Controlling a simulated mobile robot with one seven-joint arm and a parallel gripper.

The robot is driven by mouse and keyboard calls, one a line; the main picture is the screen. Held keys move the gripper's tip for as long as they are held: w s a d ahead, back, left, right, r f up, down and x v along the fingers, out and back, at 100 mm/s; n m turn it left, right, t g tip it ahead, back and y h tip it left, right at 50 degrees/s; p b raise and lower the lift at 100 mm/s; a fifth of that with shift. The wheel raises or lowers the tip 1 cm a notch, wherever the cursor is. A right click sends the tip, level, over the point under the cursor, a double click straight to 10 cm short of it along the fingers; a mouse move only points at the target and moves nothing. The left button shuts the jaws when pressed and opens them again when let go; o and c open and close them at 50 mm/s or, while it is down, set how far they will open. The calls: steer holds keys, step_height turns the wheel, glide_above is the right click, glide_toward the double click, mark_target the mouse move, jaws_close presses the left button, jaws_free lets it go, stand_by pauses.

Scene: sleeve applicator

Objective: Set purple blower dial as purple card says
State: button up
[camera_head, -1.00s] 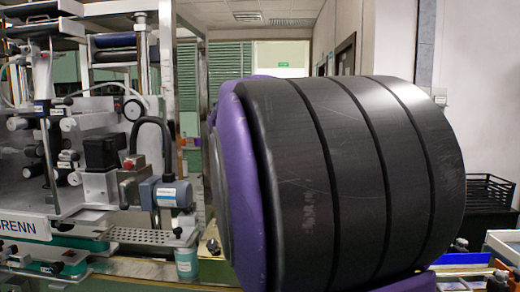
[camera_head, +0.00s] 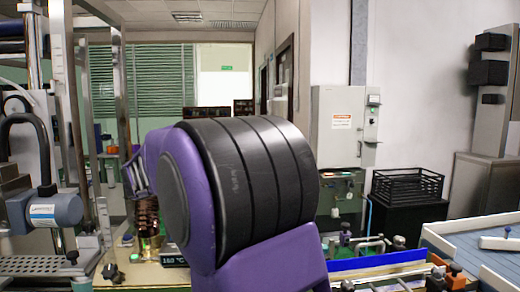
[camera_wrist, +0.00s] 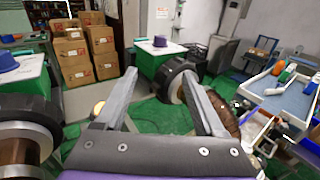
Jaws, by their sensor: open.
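My gripper (camera_wrist: 159,78) shows in the wrist view with its two grey fingers spread apart and nothing between them. A purple round, knob-like thing (camera_wrist: 160,41) sits on a white-topped stand beyond the fingertips. I cannot tell whether either is the blower dial. I can make out no purple card in either view. In the head view my own purple and black arm fills the middle and hides what is behind it; my gripper is not visible there.
In the head view, a blue-grey motor (camera_head: 55,211) and metal frames stand left, near a copper coil (camera_head: 147,217) and a display reading 160 °C (camera_head: 174,261). A black basket (camera_head: 408,187) and blue-grey tray (camera_head: 490,262) are right. Cardboard boxes (camera_wrist: 72,50) show in the wrist view.

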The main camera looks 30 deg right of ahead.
steer(key=x, duration=1.1)
steer(key=r+x, duration=0.1)
steer(key=x, duration=0.5)
steer(key=shift+w+d+r, duration=0.1)
steer(key=shift+d, duration=0.25)
steer(key=shift+c, duration=0.4)
jaws_close()
steer(key=shift+p, duration=0.3)
